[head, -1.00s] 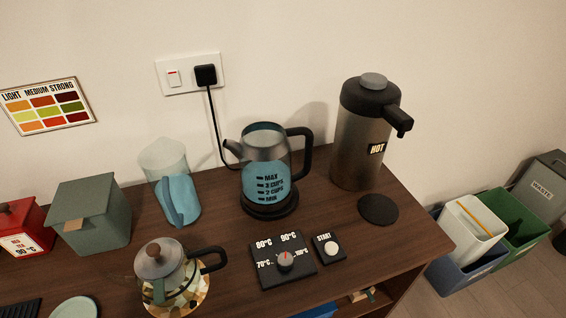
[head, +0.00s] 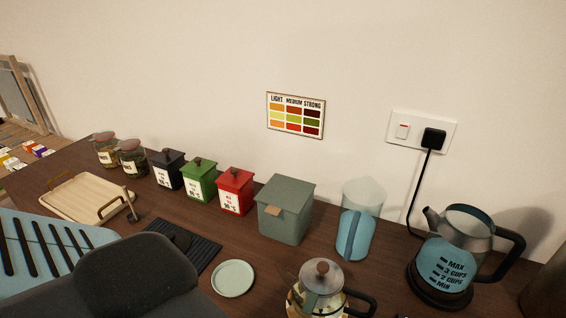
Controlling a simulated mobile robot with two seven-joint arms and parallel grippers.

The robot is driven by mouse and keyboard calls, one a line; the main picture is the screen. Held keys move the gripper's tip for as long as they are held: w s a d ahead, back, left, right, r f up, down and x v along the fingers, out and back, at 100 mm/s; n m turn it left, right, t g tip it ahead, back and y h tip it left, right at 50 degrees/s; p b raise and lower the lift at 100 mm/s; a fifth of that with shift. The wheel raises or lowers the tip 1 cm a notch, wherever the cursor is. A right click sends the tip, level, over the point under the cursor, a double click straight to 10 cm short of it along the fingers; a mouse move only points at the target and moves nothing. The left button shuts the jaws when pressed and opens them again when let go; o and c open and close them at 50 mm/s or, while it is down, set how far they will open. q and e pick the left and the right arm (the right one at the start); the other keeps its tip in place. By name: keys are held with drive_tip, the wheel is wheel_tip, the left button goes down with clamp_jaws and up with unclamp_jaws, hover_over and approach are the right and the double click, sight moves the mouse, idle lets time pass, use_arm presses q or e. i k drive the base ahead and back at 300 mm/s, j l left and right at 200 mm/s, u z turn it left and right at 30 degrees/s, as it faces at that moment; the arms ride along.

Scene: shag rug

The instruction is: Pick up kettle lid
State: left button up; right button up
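The electric kettle (head: 448,262) stands at the right on its dark base, with blue water inside and its black handle to the right. Its top looks open, with no lid on it. A glass teapot (head: 322,297) at the bottom edge wears a metal lid with a wooden knob (head: 322,267). Neither gripper shows; a dark grey part of my arm covers the lower left.
A clear pitcher (head: 355,235), a grey-green box (head: 286,212), a red canister (head: 235,192), a green canister (head: 200,182) and a black canister (head: 168,171) line the back. A pale plate (head: 233,278) and a wooden tray (head: 85,198) lie in front. A cord hangs behind the kettle.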

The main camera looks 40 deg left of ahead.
sight(180, 239)
drive_tip(key=k+z, duration=0.15)
drive_tip(key=k, duration=0.5)
drive_tip(key=z, duration=1)
drive_tip(key=k+j, duration=0.95)
drive_tip(key=j, duration=0.15)
drive_tip(key=k+j, duration=0.95)
drive_tip(key=j, duration=0.15)
